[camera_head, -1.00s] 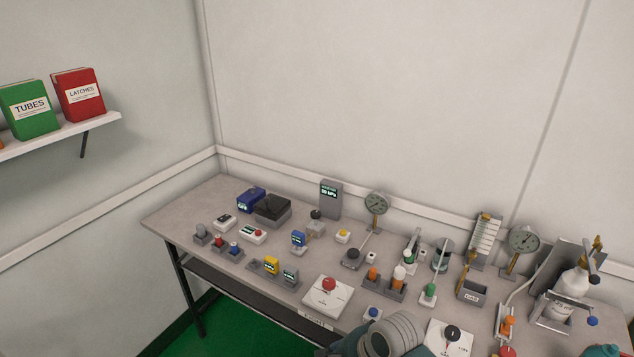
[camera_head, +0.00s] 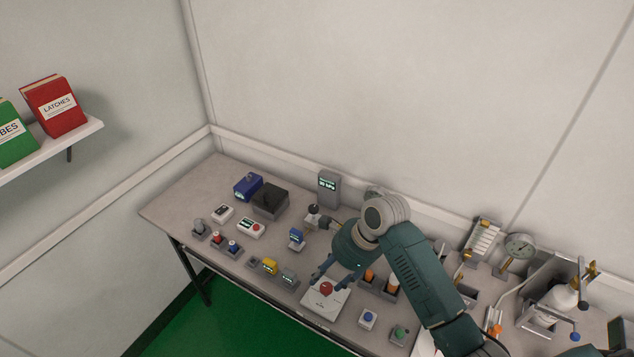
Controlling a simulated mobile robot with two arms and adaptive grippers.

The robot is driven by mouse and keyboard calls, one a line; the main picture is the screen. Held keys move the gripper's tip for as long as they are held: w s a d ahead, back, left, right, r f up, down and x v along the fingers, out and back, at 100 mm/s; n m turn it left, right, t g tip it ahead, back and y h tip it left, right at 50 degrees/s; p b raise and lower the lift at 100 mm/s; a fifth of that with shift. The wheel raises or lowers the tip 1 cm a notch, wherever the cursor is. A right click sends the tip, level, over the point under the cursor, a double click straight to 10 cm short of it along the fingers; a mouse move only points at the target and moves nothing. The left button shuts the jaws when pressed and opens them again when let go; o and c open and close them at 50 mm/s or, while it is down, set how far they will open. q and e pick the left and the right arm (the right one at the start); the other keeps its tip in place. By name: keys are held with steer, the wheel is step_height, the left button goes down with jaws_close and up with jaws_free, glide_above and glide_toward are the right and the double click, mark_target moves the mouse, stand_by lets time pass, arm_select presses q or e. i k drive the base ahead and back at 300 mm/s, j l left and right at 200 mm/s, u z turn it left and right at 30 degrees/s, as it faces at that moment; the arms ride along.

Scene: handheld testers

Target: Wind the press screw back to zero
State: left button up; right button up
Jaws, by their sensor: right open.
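My right gripper (camera_head: 325,283) is open and empty. Its dark blue fingers point down and left above the bench, near a white box with a red mushroom knob (camera_head: 326,288). I cannot tell if they touch it. A small grey device with a dark ball knob (camera_head: 313,209) stands behind the gripper, in front of a grey display unit (camera_head: 329,188) with lit text too small to read surely. Which device is the press screw is not clear from the picture. My right arm hides the middle of the bench. My left gripper is out of view.
The grey bench (camera_head: 190,193) holds several small testers, with a blue box (camera_head: 248,187) and a dark box (camera_head: 270,201) at the back left. A gauge (camera_head: 519,246) and a clamp stand with a bottle (camera_head: 563,297) crowd the right. Free room is at the left end.

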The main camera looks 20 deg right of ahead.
mark_target(313, 209)
steer(key=i+l, duration=0.2)
steer(key=i, duration=0.3)
steer(key=i+l, duration=0.25)
steer(key=i, duration=0.2)
